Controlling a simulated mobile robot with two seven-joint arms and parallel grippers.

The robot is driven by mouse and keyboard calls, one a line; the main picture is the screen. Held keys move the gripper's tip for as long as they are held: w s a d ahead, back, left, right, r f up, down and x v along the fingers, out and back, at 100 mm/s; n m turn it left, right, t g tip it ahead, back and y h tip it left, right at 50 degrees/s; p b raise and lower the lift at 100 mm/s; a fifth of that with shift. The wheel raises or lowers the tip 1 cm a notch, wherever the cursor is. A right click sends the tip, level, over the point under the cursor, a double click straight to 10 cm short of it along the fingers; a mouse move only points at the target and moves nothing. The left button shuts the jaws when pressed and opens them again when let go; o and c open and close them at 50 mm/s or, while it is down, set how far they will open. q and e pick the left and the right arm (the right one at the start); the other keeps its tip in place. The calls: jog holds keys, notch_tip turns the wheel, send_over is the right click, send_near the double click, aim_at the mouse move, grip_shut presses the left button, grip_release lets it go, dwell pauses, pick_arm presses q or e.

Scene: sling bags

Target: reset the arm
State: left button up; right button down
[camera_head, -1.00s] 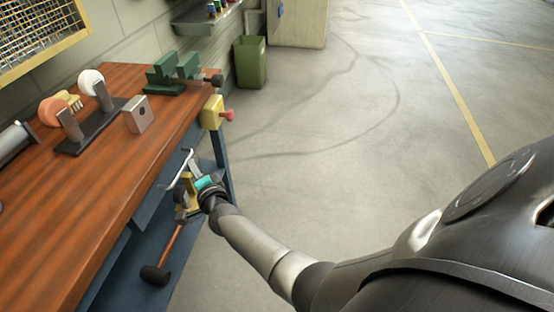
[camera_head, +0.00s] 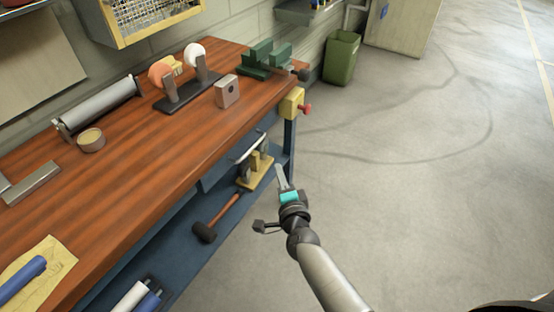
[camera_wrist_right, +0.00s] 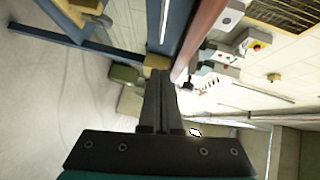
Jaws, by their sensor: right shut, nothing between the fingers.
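My right gripper (camera_head: 281,172) is in front of the workbench's right end, below the tabletop. Its fingers are shut and hold nothing. In the right wrist view its two dark fingers (camera_wrist_right: 160,85) lie side by side with no gap showing. The metal drawer handle (camera_head: 250,147) is to the left of the gripper and above it in the head view, and the fingers look clear of it. My left gripper is not in view.
The wooden workbench (camera_head: 150,185) carries a grinder (camera_head: 186,88), a green vise (camera_head: 266,58) and a roller (camera_head: 98,106). On its lower blue shelf lies a mallet (camera_head: 205,232). A green bin (camera_head: 342,57) stands behind. The floor to the right is clear.

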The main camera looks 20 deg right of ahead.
jog(key=shift+s+r, duration=0.1)
jog(key=shift+s, duration=0.6)
jog(key=s+a+f+n+g+y, duration=0.1)
jog(key=s+f+n+g, duration=0.4)
jog(key=s+f, duration=0.55)
jog(key=s+a+f+n+g+y, duration=0.1)
jog(key=s+f+n+g+y, duration=0.15)
jog(key=s+f+n, duration=0.75)
jog(key=s+d+f+n+g, duration=0.1)
jog(key=s+f+g, duration=0.1)
jog(key=s+f, duration=0.2)
jog(key=s+d+f+n+g+h, duration=0.1)
jog(key=s+d+f+n+g, duration=0.1)
jog(key=s, duration=0.9)
jog(key=s+d+f+n+g+h, duration=0.1)
jog(key=s+d+f+g, duration=0.1)
jog(key=s+f+g, duration=0.2)
jog(key=s+f, duration=0.3)
jog(key=s, duration=0.1)
jog(key=shift+s+n, duration=0.2)
jog(key=shift+n, duration=0.2)
